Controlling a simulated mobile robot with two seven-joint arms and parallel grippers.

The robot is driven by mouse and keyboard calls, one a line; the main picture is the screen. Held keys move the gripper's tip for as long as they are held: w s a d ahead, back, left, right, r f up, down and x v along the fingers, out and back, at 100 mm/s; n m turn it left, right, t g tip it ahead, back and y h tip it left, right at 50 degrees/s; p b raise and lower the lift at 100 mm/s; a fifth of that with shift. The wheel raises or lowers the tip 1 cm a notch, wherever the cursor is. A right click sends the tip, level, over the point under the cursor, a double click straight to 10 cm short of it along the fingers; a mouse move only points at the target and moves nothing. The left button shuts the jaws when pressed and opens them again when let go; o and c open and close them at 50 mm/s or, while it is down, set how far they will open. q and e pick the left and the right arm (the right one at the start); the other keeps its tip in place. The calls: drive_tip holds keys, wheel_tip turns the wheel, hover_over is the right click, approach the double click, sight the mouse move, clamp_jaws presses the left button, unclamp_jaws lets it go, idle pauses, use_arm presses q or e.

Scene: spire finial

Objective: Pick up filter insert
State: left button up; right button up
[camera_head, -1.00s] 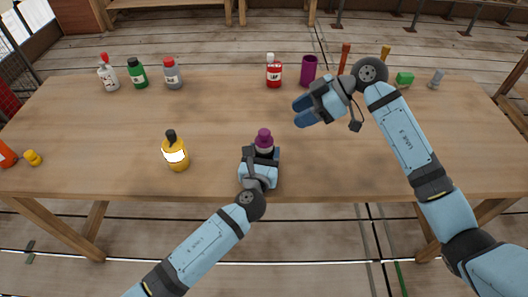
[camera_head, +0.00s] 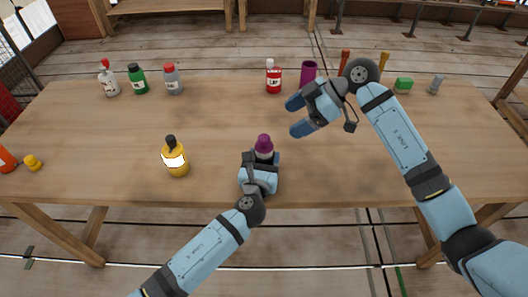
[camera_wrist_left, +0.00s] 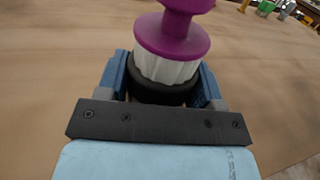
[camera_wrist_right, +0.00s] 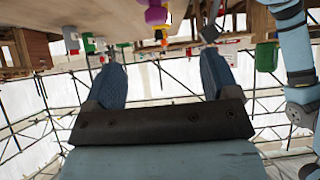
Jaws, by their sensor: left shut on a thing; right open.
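A piece with a purple knobbed top, a white ribbed body and a black lower ring (camera_wrist_left: 165,65) stands upright near the table's front edge. It is likely the filter insert; its purple top shows in the head view (camera_head: 264,145). My left gripper (camera_head: 261,160) is shut on its lower part, with a finger on either side in the left wrist view (camera_wrist_left: 163,88). Its underside is hidden, so I cannot tell whether it touches the table. My right gripper (camera_head: 296,117) is open and empty above the table, behind and right of the held piece.
A yellow bottle (camera_head: 175,160) stands left of the left gripper. A red bottle (camera_head: 273,80), a purple cup (camera_head: 308,73) and a green block (camera_head: 403,84) line the back. Several bottles stand at the back left. The table middle (camera_head: 220,120) is clear.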

sight(264, 137)
drive_tip(key=a+n+h, duration=0.1)
drive_tip(key=a, duration=0.1)
drive_tip(key=a+r+n+g+h, duration=0.1)
drive_tip(key=a+n, duration=0.1)
drive_tip(key=a+r+n+h, duration=0.1)
drive_tip(key=a+n+h, duration=0.1)
drive_tip(key=a, duration=0.1)
drive_tip(key=shift+r, duration=0.25)
drive_tip(key=shift+a+n+h, duration=0.25)
drive_tip(key=shift+n+h, duration=0.15)
drive_tip(key=shift+h, duration=0.3)
drive_tip(key=shift+w+r+n+h, duration=0.15)
drive_tip(key=shift+w+n+h, duration=0.2)
drive_tip(key=shift+h, duration=0.35)
drive_tip(key=shift+w+d+r+n+h, duration=0.1)
drive_tip(key=shift+w+d+n+h, duration=0.15)
drive_tip(key=shift+n+h, duration=0.5)
drive_tip(key=shift+f+h, duration=0.25)
drive_tip(key=shift+f, duration=0.2)
drive_tip(key=f, duration=0.5)
drive_tip(key=shift+s+a+f, duration=0.25)
drive_tip(key=shift+a+f, duration=0.05)
drive_tip(key=shift+f, duration=0.1)
drive_tip(key=f, duration=0.5)
drive_tip(key=shift+s+f, duration=0.1)
drive_tip(key=shift+s, duration=0.3)
drive_tip(key=c, duration=1)
